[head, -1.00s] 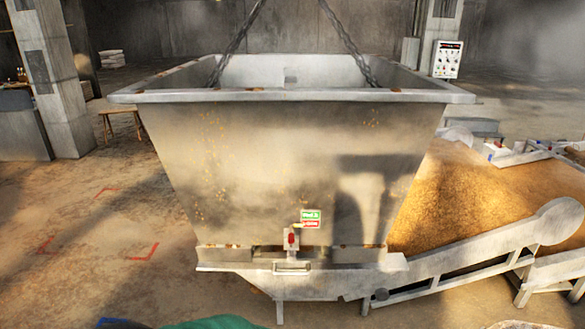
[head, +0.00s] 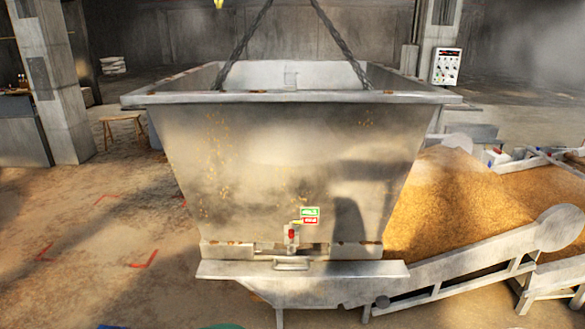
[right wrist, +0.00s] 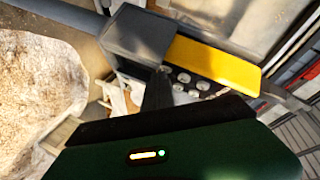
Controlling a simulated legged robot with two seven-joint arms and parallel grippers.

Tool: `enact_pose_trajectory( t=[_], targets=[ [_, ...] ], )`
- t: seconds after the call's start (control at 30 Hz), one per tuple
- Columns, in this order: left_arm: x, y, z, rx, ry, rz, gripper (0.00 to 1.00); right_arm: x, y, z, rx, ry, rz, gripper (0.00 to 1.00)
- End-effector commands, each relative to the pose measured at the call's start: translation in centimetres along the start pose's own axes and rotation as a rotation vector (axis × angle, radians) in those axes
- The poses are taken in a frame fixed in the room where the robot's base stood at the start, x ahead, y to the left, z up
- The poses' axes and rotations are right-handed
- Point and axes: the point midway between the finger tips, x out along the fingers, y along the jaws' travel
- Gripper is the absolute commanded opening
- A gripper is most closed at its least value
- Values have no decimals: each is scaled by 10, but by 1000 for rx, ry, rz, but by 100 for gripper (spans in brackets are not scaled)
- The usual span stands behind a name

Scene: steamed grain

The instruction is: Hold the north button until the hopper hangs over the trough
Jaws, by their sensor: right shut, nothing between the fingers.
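The grey metal hopper (head: 270,150) hangs level from two chains in the middle of the head view. A red-handled latch and a green and red label show low on its front. The trough (head: 300,271) shows right below the hopper's lower edge; the gap between them is hard to judge. In the right wrist view, a yellow control box (right wrist: 212,60) with several round grey buttons (right wrist: 183,78) is close ahead. My right gripper (right wrist: 158,88) is shut and empty, its dark tip at the buttons' left side. Contact and button markings cannot be made out. My left gripper is not in view.
A sloping conveyor (head: 470,270) runs up from the trough to the right, beside a grain heap (head: 455,205). A concrete pillar (head: 50,85) stands at left and a control panel (head: 446,66) at back right. Floor with red marks (head: 145,259) is open at left.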

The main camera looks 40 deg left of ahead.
Motion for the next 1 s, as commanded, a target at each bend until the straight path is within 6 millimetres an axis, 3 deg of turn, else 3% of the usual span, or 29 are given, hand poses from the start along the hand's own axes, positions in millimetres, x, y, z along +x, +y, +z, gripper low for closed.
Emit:
enact_pose_trajectory(
  t=[1.0],
  targets=[
    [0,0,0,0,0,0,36,-12,9,-9,0,0,-1,0]
  ],
)
